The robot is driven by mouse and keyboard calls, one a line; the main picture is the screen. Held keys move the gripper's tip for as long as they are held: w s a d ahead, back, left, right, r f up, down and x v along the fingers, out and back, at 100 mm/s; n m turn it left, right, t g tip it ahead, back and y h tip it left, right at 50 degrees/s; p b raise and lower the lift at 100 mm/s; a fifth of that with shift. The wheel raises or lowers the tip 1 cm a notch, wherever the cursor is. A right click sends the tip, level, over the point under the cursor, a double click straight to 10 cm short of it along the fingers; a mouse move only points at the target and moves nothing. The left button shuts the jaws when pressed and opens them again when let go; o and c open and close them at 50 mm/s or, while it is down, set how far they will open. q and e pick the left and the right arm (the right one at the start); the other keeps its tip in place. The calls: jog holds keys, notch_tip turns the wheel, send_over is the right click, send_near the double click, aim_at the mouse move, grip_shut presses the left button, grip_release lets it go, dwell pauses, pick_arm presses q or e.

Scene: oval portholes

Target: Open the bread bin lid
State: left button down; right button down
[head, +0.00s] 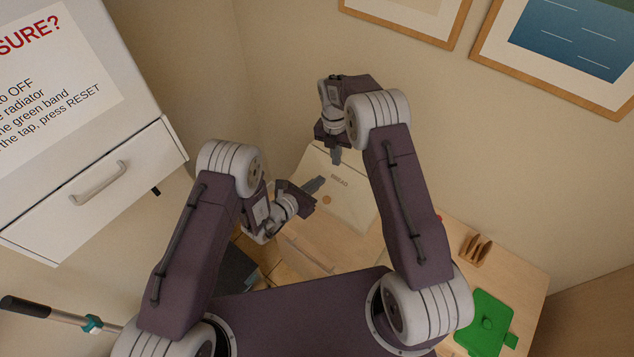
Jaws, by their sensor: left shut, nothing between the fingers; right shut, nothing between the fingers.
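The bread bin (345,208) is a cream box on the wooden counter, near the wall corner. It carries small lettering that looks like BREAD and a small round brown knob (326,200). I cannot tell from this angle whether its lid is fully down. My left gripper (318,184) is shut and empty, pointing right over the bin's left side, close to the lettering. My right gripper (336,158) is shut and empty, pointing down over the bin's far end. Contact with the bin cannot be made out. My arms and body hide part of the counter.
A wooden rack (475,250) and a green lidded box (488,322) stand on the counter at right. A white cabinet with a drawer (95,190) and notice is at left. Framed pictures (560,45) hang on the wall. A dark-gripped handle (25,307) is at lower left.

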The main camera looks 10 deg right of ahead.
jog(key=c, duration=2.2)
grip_release()
jog(key=c, duration=1.1)
grip_release()
jog(key=shift+r, duration=0.1)
